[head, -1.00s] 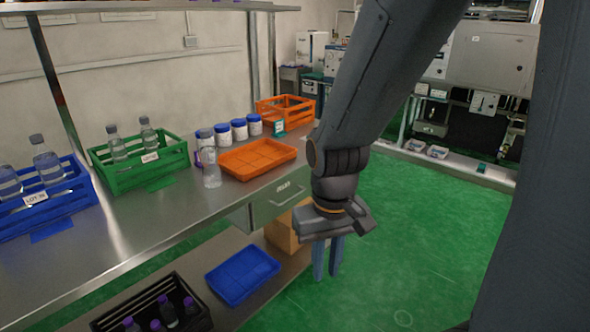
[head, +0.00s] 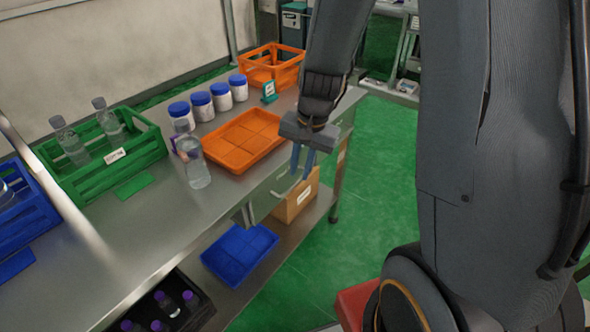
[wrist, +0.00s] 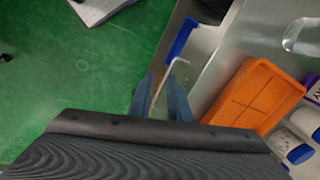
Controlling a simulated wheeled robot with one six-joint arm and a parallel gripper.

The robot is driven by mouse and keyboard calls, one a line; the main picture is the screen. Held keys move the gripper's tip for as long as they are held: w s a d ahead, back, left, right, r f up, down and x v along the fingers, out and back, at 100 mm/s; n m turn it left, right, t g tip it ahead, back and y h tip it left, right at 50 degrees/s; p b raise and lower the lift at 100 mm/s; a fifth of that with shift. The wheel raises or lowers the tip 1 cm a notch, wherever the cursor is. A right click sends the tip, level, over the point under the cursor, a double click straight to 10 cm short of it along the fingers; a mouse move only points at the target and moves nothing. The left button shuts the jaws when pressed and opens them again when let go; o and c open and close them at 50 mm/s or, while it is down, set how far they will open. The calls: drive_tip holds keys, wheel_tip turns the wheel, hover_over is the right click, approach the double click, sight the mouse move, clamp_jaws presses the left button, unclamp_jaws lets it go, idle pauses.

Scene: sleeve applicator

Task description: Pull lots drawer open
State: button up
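The drawer (head: 264,203) is a grey-green front under the edge of the steel bench, and it looks closed. Its pale bar handle (head: 282,191) is partly behind my fingers. The handle also shows in the wrist view (wrist: 168,76), in line with the gap between the fingers. My gripper (head: 302,172) is open, its two blue fingers pointing down in front of the drawer. In the wrist view the gripper (wrist: 160,88) has its fingers apart on either side of the handle's line. I cannot tell whether they touch it.
An orange tray (head: 232,146), a clear bottle (head: 194,167) and white jars with blue lids (head: 202,106) stand on the bench above. A blue tray (head: 239,253) and a cardboard box (head: 297,199) are on the lower shelf. Green floor (head: 375,190) is free to the right.

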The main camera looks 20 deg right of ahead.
sight(294, 184)
drive_tip(key=w+f+m, duration=0.1)
drive_tip(key=f, duration=0.2)
drive_tip(key=w+f+m, duration=0.1)
drive_tip(key=w+f, duration=0.1)
drive_tip(key=f, duration=0.1)
drive_tip(key=w+f+m+p, duration=0.1)
drive_tip(key=w+f, duration=0.1)
drive_tip(key=f, duration=0.1)
drive_tip(key=shift+w, duration=0.1)
clamp_jaws()
